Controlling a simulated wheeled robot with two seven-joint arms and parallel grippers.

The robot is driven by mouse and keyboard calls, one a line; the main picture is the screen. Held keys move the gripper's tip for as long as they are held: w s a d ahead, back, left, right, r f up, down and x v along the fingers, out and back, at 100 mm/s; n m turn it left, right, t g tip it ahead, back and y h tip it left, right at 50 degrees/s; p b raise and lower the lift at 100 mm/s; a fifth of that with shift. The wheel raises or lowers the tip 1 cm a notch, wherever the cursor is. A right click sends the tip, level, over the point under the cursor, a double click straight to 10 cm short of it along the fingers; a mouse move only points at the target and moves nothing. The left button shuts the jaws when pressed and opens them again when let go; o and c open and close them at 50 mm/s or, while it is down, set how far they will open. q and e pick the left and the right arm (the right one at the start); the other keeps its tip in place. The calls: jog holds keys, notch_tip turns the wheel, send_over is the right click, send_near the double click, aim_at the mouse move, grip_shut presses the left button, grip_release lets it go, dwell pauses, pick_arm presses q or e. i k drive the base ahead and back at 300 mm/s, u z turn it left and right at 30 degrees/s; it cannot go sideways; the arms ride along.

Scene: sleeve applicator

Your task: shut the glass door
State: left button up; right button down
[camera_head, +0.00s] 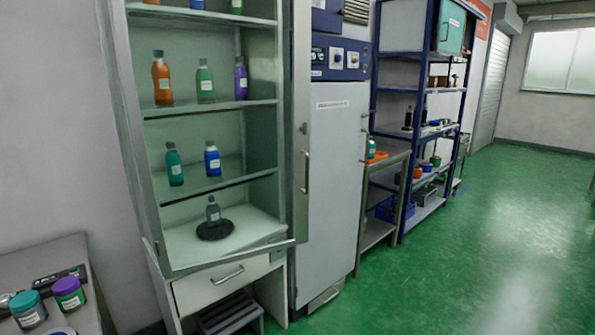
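The glass door (302,120) belongs to the tall shelved cabinet on the left. Its glass is clear, and the shelves show through it. A long vertical handle (306,172) is on its right stile. Its bottom rail (230,256) crosses above the drawer and sticks out past the cabinet's right front edge, so the door looks ajar, with its handle side outward. The exact gap is hard to tell. Neither of my grippers is in view, and nothing is seen touching the door.
Bottles stand on the cabinet shelves (210,108). A drawer (222,283) and a step stool (230,313) are below. A white upright unit (335,185) stands close on the right. A side table (45,257) with jars is at lower left. Green floor (470,270) is clear at right.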

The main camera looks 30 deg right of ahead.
aim_at(301, 9)
jog(key=u, duration=0.05)
jog(key=i, duration=0.9)
jog(key=z, duration=0.35)
